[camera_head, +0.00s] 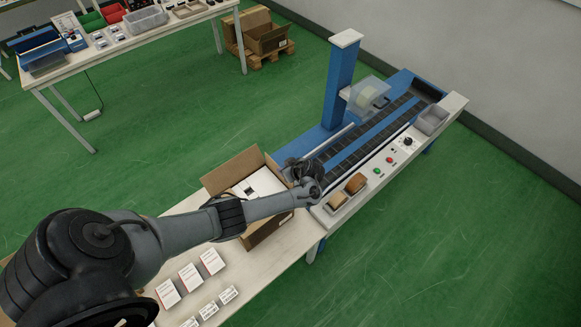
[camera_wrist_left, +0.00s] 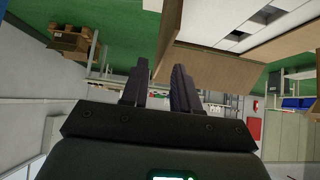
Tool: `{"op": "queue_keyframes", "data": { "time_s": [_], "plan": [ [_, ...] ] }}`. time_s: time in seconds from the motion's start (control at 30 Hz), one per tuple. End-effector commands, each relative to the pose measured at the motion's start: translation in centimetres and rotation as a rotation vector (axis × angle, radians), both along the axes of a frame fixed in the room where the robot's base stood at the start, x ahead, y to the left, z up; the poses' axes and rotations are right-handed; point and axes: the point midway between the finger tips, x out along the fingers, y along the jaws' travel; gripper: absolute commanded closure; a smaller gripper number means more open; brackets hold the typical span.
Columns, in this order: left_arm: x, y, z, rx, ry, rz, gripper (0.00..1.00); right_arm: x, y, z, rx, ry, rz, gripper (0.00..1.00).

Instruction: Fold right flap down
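The open cardboard box (camera_head: 265,231) stands on the white table, with white packed goods (camera_head: 258,184) inside. One flap (camera_head: 231,169) stands up at its far left side. My left gripper (camera_head: 304,172) is at the box's right edge, beside the conveyor, and my arm hides part of the box. In the left wrist view the two dark fingers (camera_wrist_left: 159,88) are apart. A brown cardboard flap (camera_wrist_left: 215,66) is close beyond the right finger, its edge reaching the gap; I cannot tell whether they touch. My right gripper is not in view.
A blue conveyor (camera_head: 350,151) with a post (camera_head: 341,85) and a button panel (camera_head: 390,160) adjoins the table on the right. Tape rolls (camera_head: 355,183) sit in a holder near my gripper. Small white cartons (camera_head: 190,277) lie on the table (camera_head: 283,248) in front.

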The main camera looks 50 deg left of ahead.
Motion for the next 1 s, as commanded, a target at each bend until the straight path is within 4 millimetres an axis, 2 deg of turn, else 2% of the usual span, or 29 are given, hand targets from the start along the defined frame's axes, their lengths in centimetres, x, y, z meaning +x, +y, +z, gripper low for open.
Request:
{"op": "queue_keyframes", "data": {
  "time_s": [0.03,0.1,0.3,0.73,0.93,1.0],
  "plan": [
    [0.1,-0.7,1.0,0.000,-0.001,-0.002,0.70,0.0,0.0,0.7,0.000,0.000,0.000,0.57],
    [0.1,-1.5,1.8,0.000,-0.001,-0.002,0.70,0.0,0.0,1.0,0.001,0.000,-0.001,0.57],
    [0.2,-3.1,3.3,0.001,0.000,0.000,0.70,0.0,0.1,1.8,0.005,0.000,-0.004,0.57],
    [0.2,-3.7,3.7,0.000,0.000,0.000,0.70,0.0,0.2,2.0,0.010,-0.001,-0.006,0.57],
    [0.5,-3.0,3.6,-0.008,0.041,-0.026,0.99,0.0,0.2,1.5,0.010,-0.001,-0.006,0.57],
    [0.8,-2.1,3.5,-0.025,0.100,-0.063,1.00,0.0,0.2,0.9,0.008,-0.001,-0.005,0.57]
  ]
}}
